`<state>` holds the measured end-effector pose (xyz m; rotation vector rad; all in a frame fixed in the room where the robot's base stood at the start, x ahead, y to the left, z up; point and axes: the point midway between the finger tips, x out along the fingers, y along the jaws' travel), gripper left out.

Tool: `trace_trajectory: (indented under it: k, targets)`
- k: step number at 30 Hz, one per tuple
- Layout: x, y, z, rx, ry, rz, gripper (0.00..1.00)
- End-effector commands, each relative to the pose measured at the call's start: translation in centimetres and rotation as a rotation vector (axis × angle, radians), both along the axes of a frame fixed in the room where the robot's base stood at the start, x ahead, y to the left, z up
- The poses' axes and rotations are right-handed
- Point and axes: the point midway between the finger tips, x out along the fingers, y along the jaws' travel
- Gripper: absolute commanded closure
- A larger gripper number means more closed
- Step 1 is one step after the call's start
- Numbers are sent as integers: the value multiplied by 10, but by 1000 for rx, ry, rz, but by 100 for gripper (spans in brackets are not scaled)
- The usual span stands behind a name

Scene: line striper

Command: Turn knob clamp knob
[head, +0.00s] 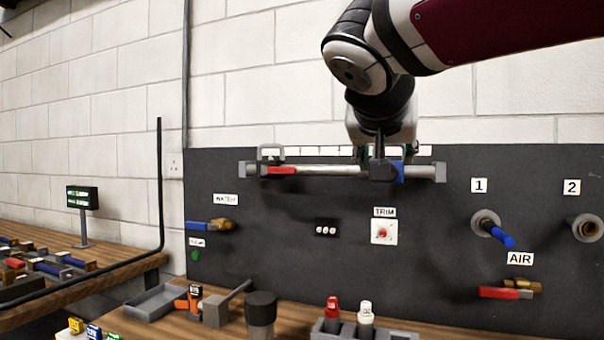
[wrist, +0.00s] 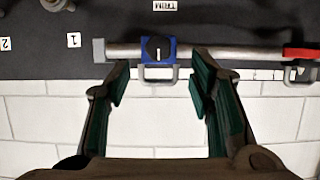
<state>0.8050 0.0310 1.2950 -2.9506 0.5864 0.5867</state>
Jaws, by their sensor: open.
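The clamp knob is a round black knob (wrist: 158,48) with a white mark, set on a blue clamp block (wrist: 173,45) on a grey rail (wrist: 215,52). The blue block (head: 397,172) shows in the head view near the rail's right end, partly covered by a dark shape. My gripper (wrist: 158,80) is open and empty in the wrist view. Its green-padded fingers stand to either side of the knob and blue block, with gaps to both.
A red clamp lever (head: 282,171) sits at the rail's left end. Below on the dark panel (head: 270,215) are the TRIM switch (head: 383,231), a blue-handled valve (head: 500,236) and a red AIR valve (head: 500,293). The wall above the panel is clear.

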Motion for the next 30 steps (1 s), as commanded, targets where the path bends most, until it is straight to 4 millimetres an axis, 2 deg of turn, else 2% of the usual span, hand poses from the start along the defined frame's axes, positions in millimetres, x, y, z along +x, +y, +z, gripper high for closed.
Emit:
trace_trajectory:
  k: [6, 12, 17, 25, 26, 30]
  targets:
    - [37, -15, -17, 0, 2, -1, 51]
    - [59, -25, -27, -1, 2, -1, 51]
    - [66, -28, -29, -1, 0, 0, 51]
    - [67, -28, -30, -1, 0, 0, 51]
    - [67, -28, -30, -1, 0, 0, 54]
    - [67, -28, -30, -1, 0, 0, 85]
